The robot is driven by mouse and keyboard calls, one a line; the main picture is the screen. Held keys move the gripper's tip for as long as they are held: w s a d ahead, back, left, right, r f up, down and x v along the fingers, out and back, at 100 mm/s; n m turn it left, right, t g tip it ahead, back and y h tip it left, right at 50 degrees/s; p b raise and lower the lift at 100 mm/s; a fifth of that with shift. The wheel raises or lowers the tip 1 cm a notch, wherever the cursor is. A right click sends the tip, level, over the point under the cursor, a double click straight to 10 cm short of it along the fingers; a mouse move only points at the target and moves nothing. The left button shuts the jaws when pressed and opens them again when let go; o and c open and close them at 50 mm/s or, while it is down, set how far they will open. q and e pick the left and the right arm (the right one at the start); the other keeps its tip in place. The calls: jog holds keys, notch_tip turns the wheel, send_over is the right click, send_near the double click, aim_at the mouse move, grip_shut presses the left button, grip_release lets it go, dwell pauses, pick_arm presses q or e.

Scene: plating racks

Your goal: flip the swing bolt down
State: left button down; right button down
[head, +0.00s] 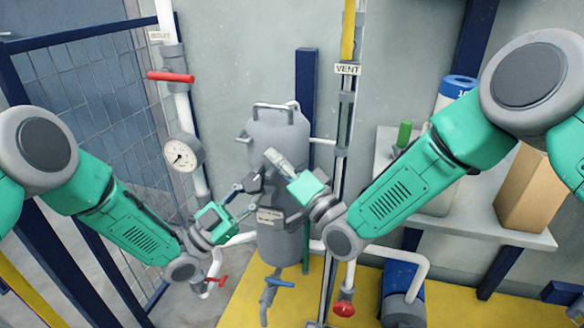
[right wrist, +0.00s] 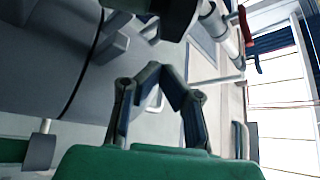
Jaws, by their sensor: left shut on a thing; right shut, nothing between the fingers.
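A grey vessel (head: 277,132) with a handle on its top stands at the middle of the head view. My left gripper (head: 246,197) is shut on a small part at the vessel's left front; that part is mostly hidden by the fingers. My right gripper (head: 272,157) is shut and empty in front of the vessel's upper body. In the right wrist view its fingers (right wrist: 155,72) meet with nothing between them. Light grey fittings (right wrist: 120,28) show beyond them. I cannot single out the swing bolt for certain among the dark fittings at the vessel's front.
A pipe with a red handle (head: 171,77) and a gauge (head: 183,153) stands left of the vessel. A vertical pipe with a VENT label (head: 347,69) stands right of it. A blue valve handle (head: 280,283) is below. A shelf (head: 480,222) stands at right.

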aim_at(263, 180)
pick_arm(q)
jog(key=shift+a+f, duration=0.1)
jog(key=shift+f, duration=0.15)
pick_arm(e)
jog(key=shift+s+a+f, duration=0.65)
jog(key=shift+s+f, duration=0.25)
jog(key=shift+s, duration=0.1)
pick_arm(q)
jog(key=shift+r, duration=0.1)
pick_arm(e)
jog(key=shift+s+a+f+n+y, duration=0.35)
jog(key=shift+s+f+n, duration=0.15)
jog(key=shift+s, duration=0.15)
pick_arm(q)
jog(key=c, duration=1.9)
grip_release()
jog(key=shift+a, duration=0.1)
pick_arm(e)
jog(key=shift+w+a, duration=0.1)
pick_arm(q)
jog(key=shift+r, duration=0.15)
pick_arm(e)
jog(key=shift+r, duration=0.1)
